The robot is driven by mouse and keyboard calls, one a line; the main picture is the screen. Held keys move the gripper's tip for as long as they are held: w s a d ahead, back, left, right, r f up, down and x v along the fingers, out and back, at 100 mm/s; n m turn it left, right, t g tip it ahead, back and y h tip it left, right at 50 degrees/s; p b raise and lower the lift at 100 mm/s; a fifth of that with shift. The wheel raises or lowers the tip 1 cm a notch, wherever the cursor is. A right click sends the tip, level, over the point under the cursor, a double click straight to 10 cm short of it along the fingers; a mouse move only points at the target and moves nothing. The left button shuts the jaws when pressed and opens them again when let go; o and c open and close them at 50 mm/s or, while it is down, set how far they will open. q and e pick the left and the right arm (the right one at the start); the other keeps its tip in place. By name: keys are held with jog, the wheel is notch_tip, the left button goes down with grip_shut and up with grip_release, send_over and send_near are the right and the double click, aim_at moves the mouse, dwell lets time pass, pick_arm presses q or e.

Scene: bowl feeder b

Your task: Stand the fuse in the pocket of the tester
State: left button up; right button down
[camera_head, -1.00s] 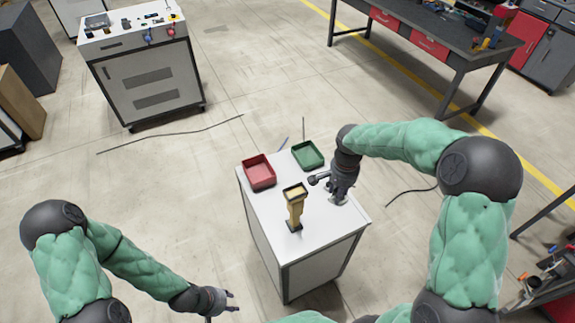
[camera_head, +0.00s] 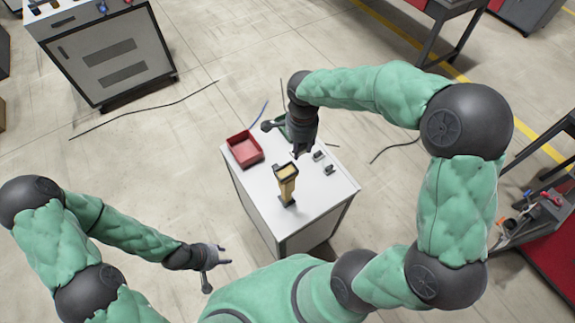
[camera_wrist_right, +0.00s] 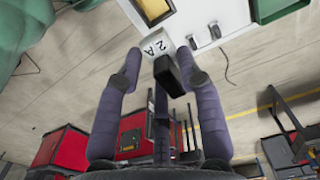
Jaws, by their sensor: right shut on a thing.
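My right gripper (camera_head: 302,152) is above the far part of the white table, near the green tray. In the right wrist view its fingers (camera_wrist_right: 165,80) are shut on a piece with a black block and a white face marked "2 A", which I take to be the fuse (camera_wrist_right: 172,76). In the head view the fuse cannot be made out. A gold and black upright stand with an open top, possibly the tester (camera_head: 287,186), stands on the table nearer me. Its pocket cannot be made out clearly. My left gripper (camera_head: 224,256) is open and empty, left of the table.
A red tray (camera_head: 244,150) sits at the table's left corner; a green tray (camera_head: 281,122) is mostly hidden behind my right wrist. Two small grey parts (camera_head: 329,170) lie on the right of the white table (camera_head: 318,197). Its near right surface is clear.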

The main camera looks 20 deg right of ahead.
send_over(288, 175)
notch_tip(288, 175, down, 5)
jog(key=shift+w+d+r, duration=0.1)
jog(key=shift+w+d, duration=0.05)
notch_tip(288, 175, down, 3)
jog(key=shift+f, duration=0.2)
jog(key=shift+b, duration=0.3)
jog(key=shift+f, duration=0.25)
jog(key=shift+s+a+f+b, duration=0.25)
jog(key=shift+s+f+b, duration=0.2)
jog(key=shift+b, duration=0.2)
jog(key=c, duration=0.9)
grip_release()
jog(key=shift+o, duration=0.5)
jog(key=shift+w+d+f, duration=0.1)
jog(key=shift+w+f, duration=0.1)
jog(key=shift+w, duration=0.05)
